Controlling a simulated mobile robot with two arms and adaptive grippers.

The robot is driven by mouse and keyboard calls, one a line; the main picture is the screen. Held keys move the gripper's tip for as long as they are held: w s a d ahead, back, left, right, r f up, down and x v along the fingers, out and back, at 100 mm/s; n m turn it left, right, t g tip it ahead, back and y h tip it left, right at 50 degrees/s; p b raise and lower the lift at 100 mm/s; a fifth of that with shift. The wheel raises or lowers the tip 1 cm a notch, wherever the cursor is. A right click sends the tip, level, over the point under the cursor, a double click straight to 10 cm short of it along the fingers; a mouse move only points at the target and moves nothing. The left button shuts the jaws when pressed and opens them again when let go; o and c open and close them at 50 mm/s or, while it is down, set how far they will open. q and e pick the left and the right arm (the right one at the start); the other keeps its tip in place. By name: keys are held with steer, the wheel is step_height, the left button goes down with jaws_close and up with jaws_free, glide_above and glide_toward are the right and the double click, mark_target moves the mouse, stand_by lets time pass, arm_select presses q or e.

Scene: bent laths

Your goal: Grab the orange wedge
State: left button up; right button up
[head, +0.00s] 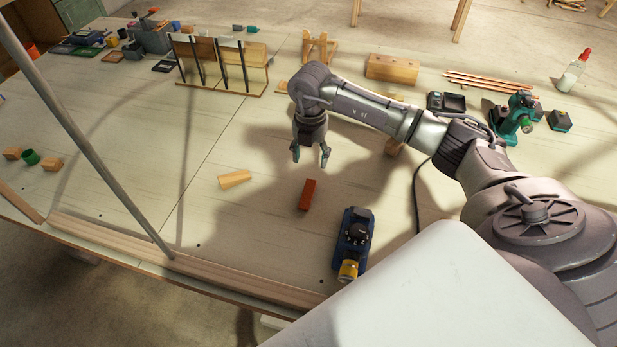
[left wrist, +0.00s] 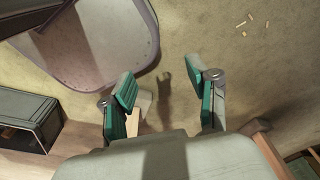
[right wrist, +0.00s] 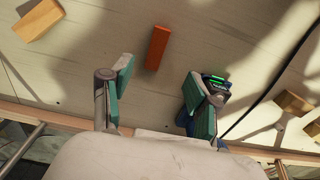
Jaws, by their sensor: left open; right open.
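The orange wedge (head: 307,195) lies on the pale worktable (head: 220,240), near the middle of the head view. It also shows in the right wrist view (right wrist: 157,48), beyond the fingertips and between them. My right gripper (head: 311,155) is open and empty, pointing down above the table, a little behind the wedge in the head view. Its spread fingers also show in the right wrist view (right wrist: 160,85), apart from the wedge. My left gripper (left wrist: 165,92) is open and empty over the floor in the left wrist view; the head view does not show it.
A pale wooden wedge (head: 234,179) lies left of the orange one. A blue tool with a yellow end (head: 353,240) stands in front, to the right. A slatted wooden rack (head: 222,65) stands behind. Wooden laths (head: 200,270) run along the front edge.

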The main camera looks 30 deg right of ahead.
mark_target(309, 189)
steer(key=f, duration=0.1)
steer(key=f+b, duration=0.1)
steer(key=a+f+b, duration=0.1)
steer(key=f, duration=0.1)
steer(key=shift+s, duration=0.25)
steer(key=f+b, duration=0.2)
steer(key=f, duration=0.1)
steer(key=shift+w+d, duration=0.2)
steer(key=shift+d, duration=0.15)
steer(key=shift+w+d+f+b, duration=0.1)
steer(key=shift+f+b, duration=0.2)
steer(key=shift+f, duration=0.05)
steer(key=shift+f+b, duration=0.5)
steer(key=shift+f, duration=0.1)
step_height(309, 189, down, 4)
steer(key=b, duration=0.2)
steer(key=shift+r+b, duration=0.2)
steer(key=shift+b, duration=0.15)
steer(key=shift+f, duration=0.1)
arm_select(q)
step_height(309, 189, down, 9)
steer(key=shift+s+a, duration=0.35)
steer(key=shift+s, duration=0.1)
steer(key=shift+s+a, duration=0.15)
steer(key=shift+a, duration=0.05)
arm_select(e)
steer(key=c, duration=1.1)
steer(key=shift+c, duration=0.2)
